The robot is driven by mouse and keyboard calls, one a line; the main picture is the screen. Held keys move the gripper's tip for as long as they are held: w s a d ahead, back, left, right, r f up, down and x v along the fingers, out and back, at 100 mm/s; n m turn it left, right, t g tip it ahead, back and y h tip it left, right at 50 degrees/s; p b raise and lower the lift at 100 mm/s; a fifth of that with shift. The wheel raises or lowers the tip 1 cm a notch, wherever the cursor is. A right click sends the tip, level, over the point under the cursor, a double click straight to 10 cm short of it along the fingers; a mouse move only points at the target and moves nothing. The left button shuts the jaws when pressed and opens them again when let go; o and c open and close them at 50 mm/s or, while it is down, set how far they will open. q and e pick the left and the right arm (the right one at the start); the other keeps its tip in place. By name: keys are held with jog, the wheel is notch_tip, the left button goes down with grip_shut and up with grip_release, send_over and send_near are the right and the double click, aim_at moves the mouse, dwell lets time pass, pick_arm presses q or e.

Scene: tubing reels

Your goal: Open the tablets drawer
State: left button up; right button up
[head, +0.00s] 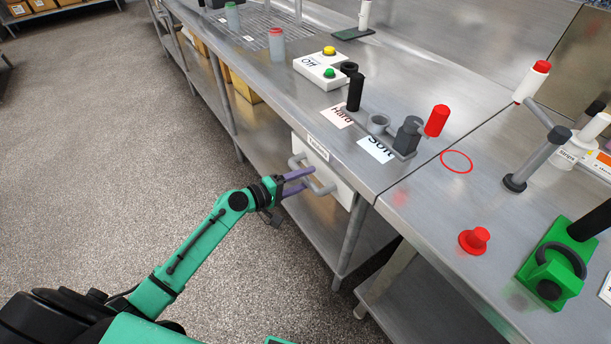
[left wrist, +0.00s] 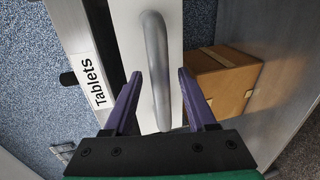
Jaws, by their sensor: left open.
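The tablets drawer (head: 345,192) is a white-fronted drawer under the steel counter, with a grey bar handle (head: 325,189). Its "Tablets" label (head: 318,148) is on the counter edge above it and reads clearly in the left wrist view (left wrist: 88,82). My left gripper (head: 303,182) has purple fingers and is at the handle. In the left wrist view, the handle (left wrist: 157,75) lies between the two open fingers (left wrist: 160,92), with gaps at both sides. A dark strip shows between the label and the white drawer front (left wrist: 185,25). My right gripper is not in view.
Above the drawer, the counter (head: 290,100) carries a grey holder (head: 405,145) with black and red-capped items, and a white switch box (head: 322,72). A cardboard box (left wrist: 220,85) sits beside the drawer on the lower shelf. The speckled floor (head: 100,130) at left is clear.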

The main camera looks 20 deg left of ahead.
pick_arm(q)
jog(key=shift+w+d+f, duration=0.1)
jog(key=shift+w+d, duration=0.1)
jog(key=shift+w, duration=0.05)
jog(key=shift+s, duration=0.1)
grip_shut()
dwell(1.2)
